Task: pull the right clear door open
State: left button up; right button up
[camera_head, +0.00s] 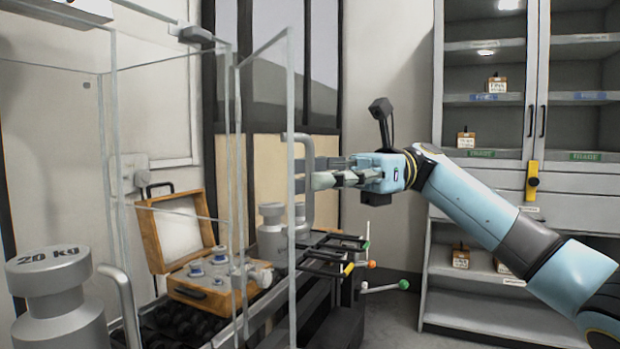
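The right clear door (265,110) is a tall glass panel of the clear case, seen at an angle, with its front edge toward me. Its grey bar handle (306,205) stands on the right side of that edge. My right gripper (318,172) reaches in from the right, with its fingertips at the upper part of the handle. The fingertips overlap the handle in this view, and I cannot tell whether they are closed on it. My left gripper is not in view.
A 20 kg weight (52,300) stands at the lower left near another grey handle (128,305). An open wooden box (178,230) with several small weights sits behind the glass. Dark racks (335,245) with coloured tips lie below my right gripper. A cabinet (485,200) stands at the right.

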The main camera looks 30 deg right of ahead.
jog(key=d, duration=1.1)
jog(key=shift+w, duration=0.35)
jog(key=shift+c, duration=0.3)
